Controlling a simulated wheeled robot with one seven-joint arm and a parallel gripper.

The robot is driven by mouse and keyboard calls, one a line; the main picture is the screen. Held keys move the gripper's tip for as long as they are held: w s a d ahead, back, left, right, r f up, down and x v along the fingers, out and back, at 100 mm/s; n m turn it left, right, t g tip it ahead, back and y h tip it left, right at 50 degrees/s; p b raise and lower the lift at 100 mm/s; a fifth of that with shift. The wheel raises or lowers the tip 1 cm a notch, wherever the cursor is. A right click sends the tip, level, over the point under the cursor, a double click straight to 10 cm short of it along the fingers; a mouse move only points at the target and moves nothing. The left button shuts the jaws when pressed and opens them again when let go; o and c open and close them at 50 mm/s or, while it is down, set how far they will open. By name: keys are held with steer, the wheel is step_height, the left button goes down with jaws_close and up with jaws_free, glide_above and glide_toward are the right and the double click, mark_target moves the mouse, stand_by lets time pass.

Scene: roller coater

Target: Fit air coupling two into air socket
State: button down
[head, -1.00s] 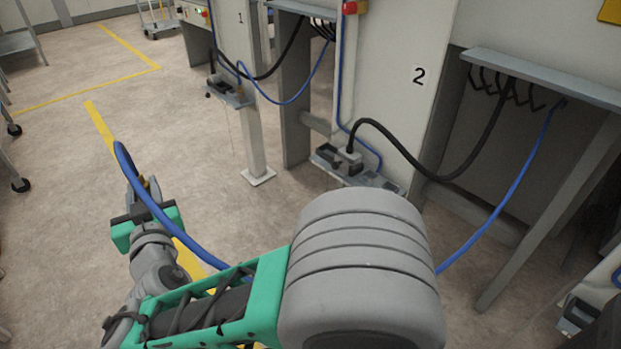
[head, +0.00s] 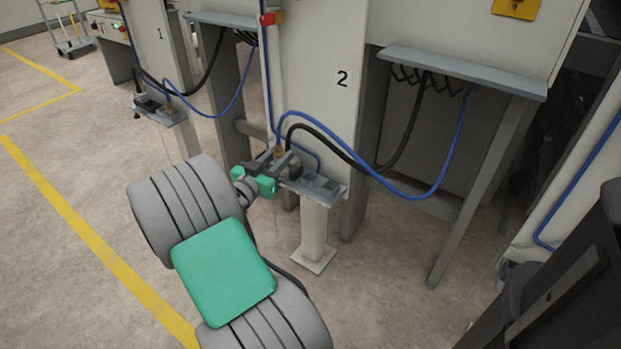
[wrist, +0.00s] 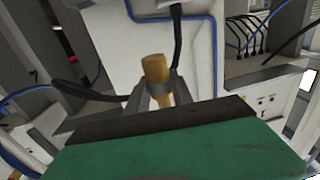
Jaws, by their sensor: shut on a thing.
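Air coupling two (head: 279,152) is a small brass piece with the blue hose (head: 345,143) arching from it. In the wrist view the brass coupling (wrist: 155,68) stands roughly upright between the fingers. My gripper (head: 281,161) is shut on it at the left part of station 2's grey shelf; the fingers also show in the wrist view (wrist: 155,94). I cannot make out the air socket; the gripper and shelf fittings crowd that spot. Whether the coupling touches the shelf or a socket cannot be told.
Station 2's shelf (head: 325,187) sits on a pale post (head: 314,232). A black cable (head: 335,148) runs from it to the right, close to the blue hose. The panel marked 2 (head: 330,100) rises behind. Station 1's shelf (head: 160,113) is at left. Open floor lies left.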

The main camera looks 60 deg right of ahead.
steer(key=s+d+f+b, duration=0.1)
steer(key=d+f, duration=0.2)
steer(key=s+d+f+b, duration=0.1)
steer(key=d+f, duration=0.1)
steer(key=d, duration=0.2)
steer(key=s+d+f+b, duration=0.1)
steer(key=s+d+f, duration=0.1)
steer(key=d+f, duration=0.1)
steer(key=shift+d+f, duration=0.25)
steer(key=shift+f, duration=0.1)
step_height(320, 180, down, 3)
steer(key=shift+d+f+b, duration=0.1)
steer(key=shift+f+b, duration=0.05)
steer(key=shift+b, duration=0.8)
steer(key=shift+s+f, duration=0.1)
steer(key=shift+f, duration=0.1)
steer(key=c, duration=1.4)
jaws_free()
steer(key=shift+f, duration=0.15)
steer(key=o, duration=0.3)
steer(key=shift+r, duration=0.25)
